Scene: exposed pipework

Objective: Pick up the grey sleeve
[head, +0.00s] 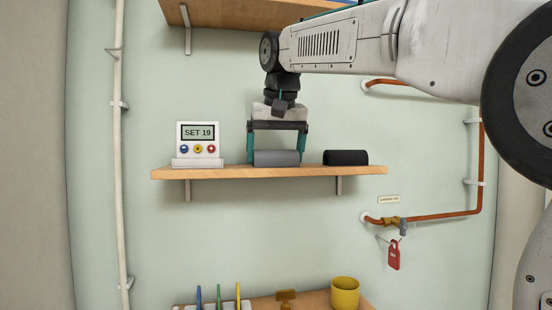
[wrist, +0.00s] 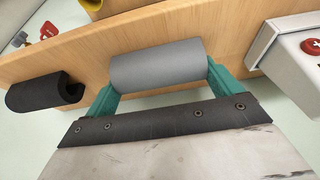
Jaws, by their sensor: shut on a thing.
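The grey sleeve (head: 277,158) lies lengthwise on the wooden shelf (head: 240,173), between the thermostat-like box and a black sleeve. My gripper (head: 277,152) reaches down from above, with its teal fingers at the two ends of the grey sleeve. In the wrist view the grey sleeve (wrist: 158,64) sits between the fingers of my gripper (wrist: 160,82), which is shut on it by its ends. The sleeve is still at shelf level; I cannot tell whether there is a gap under it.
A white box reading SET 19 (head: 198,145) stands left on the shelf. A black split sleeve (head: 345,158) lies to the right. An upper shelf (head: 250,14) hangs above. Copper pipe with a valve (head: 395,221) and red tag (head: 394,255) is lower right. A yellow cup (head: 345,293) stands below.

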